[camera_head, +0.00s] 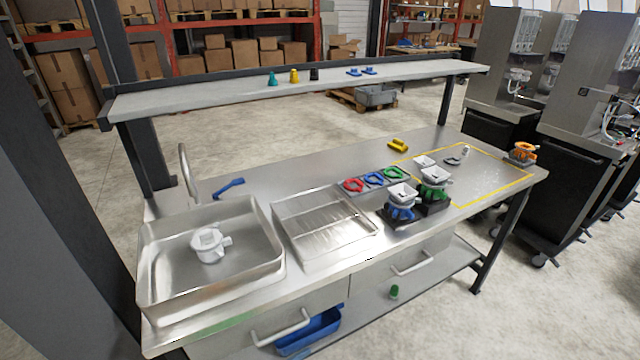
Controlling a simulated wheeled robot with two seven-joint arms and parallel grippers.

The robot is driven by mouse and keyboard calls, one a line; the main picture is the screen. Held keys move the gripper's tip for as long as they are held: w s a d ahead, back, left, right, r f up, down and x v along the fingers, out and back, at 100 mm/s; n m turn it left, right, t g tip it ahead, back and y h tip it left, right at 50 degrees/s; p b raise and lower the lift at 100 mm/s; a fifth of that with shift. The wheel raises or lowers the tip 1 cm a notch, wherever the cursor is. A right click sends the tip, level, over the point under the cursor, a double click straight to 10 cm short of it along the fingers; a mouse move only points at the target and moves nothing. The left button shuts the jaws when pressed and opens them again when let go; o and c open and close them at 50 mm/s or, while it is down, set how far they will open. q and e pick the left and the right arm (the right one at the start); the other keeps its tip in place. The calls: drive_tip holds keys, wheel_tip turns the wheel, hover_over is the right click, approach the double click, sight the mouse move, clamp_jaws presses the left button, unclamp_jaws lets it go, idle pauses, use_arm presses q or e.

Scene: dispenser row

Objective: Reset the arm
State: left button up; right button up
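Neither of my grippers shows in the head view, and no arm link can be made out with certainty. The steel workbench (262,182) stands in front of me with a sink (160,285) at its left end. A white part with a side spout (209,244) sits in the sink. Two white-topped units stand near the front edge, one with a blue base (400,212) and one with a green base (434,192). A tray with red (353,185), blue (374,178) and green (394,173) rings lies behind them.
A raised shelf (200,92) spans the bench's back, holding small coloured parts. A blue brush (229,187) and a yellow item (398,145) lie on the bench. A yellow-outlined area (490,180) is mostly clear. An orange part (522,152) sits at the right end. Dispensing machines (585,120) stand right.

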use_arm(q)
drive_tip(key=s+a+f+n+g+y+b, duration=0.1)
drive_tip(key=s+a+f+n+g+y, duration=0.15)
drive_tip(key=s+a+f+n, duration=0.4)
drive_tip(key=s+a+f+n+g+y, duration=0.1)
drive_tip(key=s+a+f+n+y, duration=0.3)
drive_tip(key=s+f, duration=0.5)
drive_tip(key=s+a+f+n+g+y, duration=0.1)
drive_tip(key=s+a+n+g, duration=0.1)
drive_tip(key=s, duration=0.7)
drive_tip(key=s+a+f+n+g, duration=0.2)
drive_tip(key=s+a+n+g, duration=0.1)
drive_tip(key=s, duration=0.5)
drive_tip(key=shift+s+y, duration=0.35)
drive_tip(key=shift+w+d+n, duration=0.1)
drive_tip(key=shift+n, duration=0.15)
